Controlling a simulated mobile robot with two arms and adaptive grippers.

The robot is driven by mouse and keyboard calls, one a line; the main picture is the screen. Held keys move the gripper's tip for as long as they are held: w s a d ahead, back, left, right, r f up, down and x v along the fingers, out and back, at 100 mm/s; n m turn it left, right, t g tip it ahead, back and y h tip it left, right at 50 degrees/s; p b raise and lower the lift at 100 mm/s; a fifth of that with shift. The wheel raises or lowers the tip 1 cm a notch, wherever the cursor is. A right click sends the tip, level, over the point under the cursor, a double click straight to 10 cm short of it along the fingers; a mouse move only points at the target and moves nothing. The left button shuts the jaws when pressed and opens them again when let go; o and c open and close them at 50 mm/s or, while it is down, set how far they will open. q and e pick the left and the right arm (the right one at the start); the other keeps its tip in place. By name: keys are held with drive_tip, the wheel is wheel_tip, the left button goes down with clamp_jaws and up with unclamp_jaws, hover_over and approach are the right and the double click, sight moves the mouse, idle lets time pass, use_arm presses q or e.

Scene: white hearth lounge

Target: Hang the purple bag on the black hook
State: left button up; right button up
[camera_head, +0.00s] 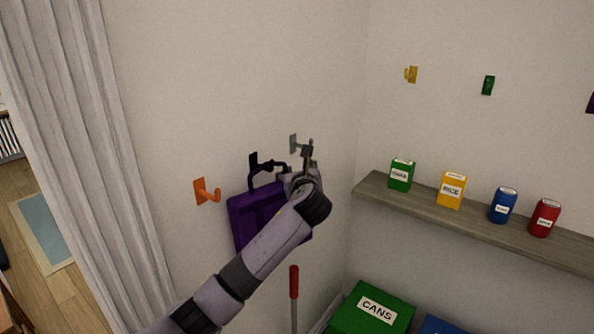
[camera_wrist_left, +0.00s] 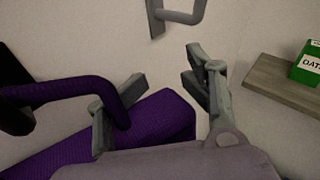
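The purple bag (camera_head: 242,220) is against the wall below the black hook (camera_head: 254,160). Its dark purple handle (camera_wrist_left: 75,88) runs up to the black hook at the left edge of the left wrist view (camera_wrist_left: 14,112) and appears to loop over it; the exact contact is unclear. My left gripper (camera_head: 308,152) is just right of the handle, in front of the wall. In the left wrist view its fingers (camera_wrist_left: 165,72) are spread apart with nothing gripped between them. The left finger is close to or touching the handle's right side. My forearm hides part of the bag. My right gripper is out of view.
A grey hook (camera_head: 294,144) is close behind my left gripper. An orange hook (camera_head: 204,191) is left of the bag. A wooden shelf (camera_head: 480,226) with several containers is on the right wall. A red-handled stick (camera_head: 294,282) stands below the bag.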

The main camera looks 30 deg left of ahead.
use_arm(q)
drive_tip(key=o, duration=0.6)
